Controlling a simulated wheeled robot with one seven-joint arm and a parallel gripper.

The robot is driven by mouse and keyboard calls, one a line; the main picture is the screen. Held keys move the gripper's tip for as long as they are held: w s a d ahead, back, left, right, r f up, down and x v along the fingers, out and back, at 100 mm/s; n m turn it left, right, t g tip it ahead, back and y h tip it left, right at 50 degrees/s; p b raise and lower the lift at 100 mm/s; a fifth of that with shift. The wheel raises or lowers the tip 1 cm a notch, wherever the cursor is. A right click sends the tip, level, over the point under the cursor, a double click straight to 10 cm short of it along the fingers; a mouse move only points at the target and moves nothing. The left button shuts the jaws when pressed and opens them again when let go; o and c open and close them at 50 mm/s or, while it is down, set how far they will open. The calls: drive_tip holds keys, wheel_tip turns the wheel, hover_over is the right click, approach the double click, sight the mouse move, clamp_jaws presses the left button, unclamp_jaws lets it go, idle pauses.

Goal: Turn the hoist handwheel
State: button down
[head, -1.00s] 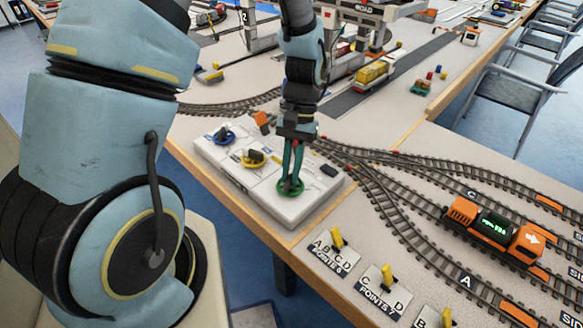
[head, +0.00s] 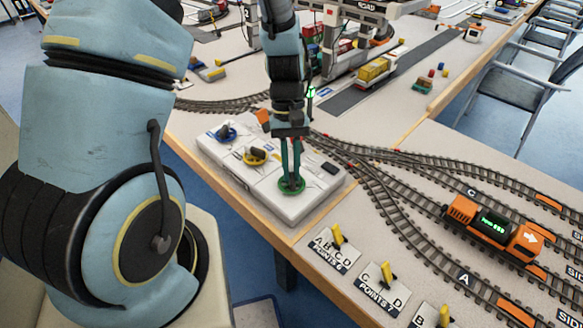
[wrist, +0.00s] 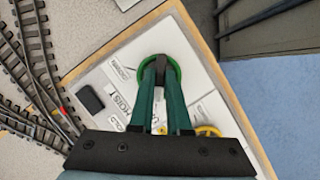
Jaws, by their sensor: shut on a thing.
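The hoist handwheel is a green wheel (head: 302,185) on the near right end of a white control box (head: 225,175). In the wrist view it is a green ring (wrist: 177,72) beside a "HOIST" label. My gripper (head: 291,178) points down onto it from above. Its two fingers are shut on the wheel's dark central grip, which they mostly hide. The wrist view also shows the fingertips (wrist: 160,68) at the middle of the ring.
A blue wheel (head: 222,132) and a yellow wheel (head: 254,155) sit farther left on the box. A dark block (head: 329,169) lies near its right edge. Tracks with an orange locomotive (head: 491,227) run to the right. Yellow points levers (head: 338,236) stand in front.

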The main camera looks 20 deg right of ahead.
drive_tip(key=shift+w, duration=0.1)
drive_tip(key=c, duration=0.9)
unclamp_jaws()
drive_tip(key=shift+r, duration=0.1)
drive_tip(key=b+v, duration=0.1)
drive_tip(key=v, duration=0.9)
drive_tip(key=shift+r+b, duration=0.3)
drive_tip(key=shift+b, duration=0.1)
